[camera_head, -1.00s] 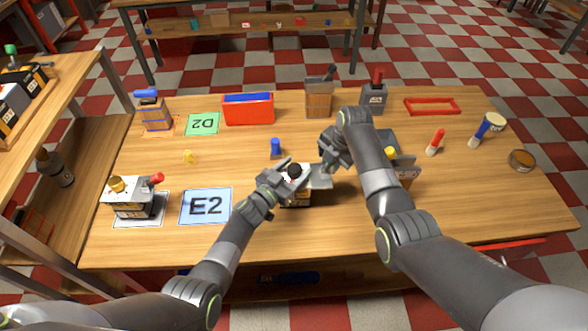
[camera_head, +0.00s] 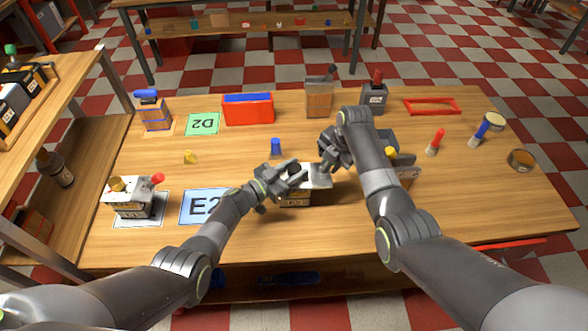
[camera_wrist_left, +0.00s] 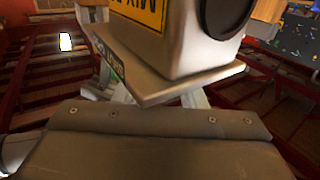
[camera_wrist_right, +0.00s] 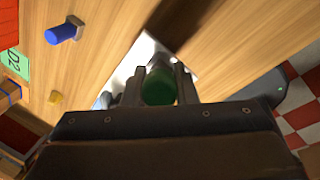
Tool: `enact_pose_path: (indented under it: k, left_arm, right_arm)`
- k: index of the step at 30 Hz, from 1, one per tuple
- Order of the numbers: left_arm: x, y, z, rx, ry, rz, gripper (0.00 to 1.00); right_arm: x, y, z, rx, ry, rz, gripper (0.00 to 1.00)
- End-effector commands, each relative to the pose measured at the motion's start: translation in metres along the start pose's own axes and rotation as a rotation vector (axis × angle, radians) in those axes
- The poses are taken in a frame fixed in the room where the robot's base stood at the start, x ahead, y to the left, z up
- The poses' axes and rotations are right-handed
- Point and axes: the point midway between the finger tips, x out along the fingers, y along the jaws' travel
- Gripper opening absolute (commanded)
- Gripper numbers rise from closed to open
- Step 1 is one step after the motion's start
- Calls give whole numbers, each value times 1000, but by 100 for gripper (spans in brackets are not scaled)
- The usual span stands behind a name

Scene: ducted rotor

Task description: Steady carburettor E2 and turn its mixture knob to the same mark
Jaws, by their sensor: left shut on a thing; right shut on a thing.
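In the left wrist view a grey metal body (camera_wrist_left: 195,45) with a yellow label and a dark round part sits above a plate edge between the fingers. My right gripper (camera_head: 325,163) is at its upper right. In the right wrist view it is shut on a round green knob (camera_wrist_right: 159,86). The knob's mark is hidden. The blue E2 card (camera_head: 195,207) lies left, partly covered by my left forearm.
A similar unit (camera_head: 131,204) with gold and red knobs stands on a white card at left. A red bin (camera_head: 248,111) and green D2 card (camera_head: 203,124) lie behind. The right front is mostly clear.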

Motion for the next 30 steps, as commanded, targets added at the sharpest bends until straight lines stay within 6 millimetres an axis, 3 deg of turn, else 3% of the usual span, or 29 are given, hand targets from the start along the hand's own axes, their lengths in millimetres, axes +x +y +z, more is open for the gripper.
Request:
enact_pose_path:
  k: [9,22,23,27,30]
  left_arm:
    - [-1,-1,1,-1,-5,116,14]
    - [-1,0,0,-2,-2,132,14]
    - [-1,0,0,-2,-2,132,41]
    - [-1,0,0,-2,-1,132,59]
    - [-1,0,0,-2,-1,132,59]
  right_arm:
    - [0,1,-1,-2,4,0,0]
    - [0,0,-1,-1,2,1,0]
    - [0,0,-1,-1,2,1,0]
    - [0,0,-1,-1,2,1,0]
    - [0,0,-1,-1,1,1,0]
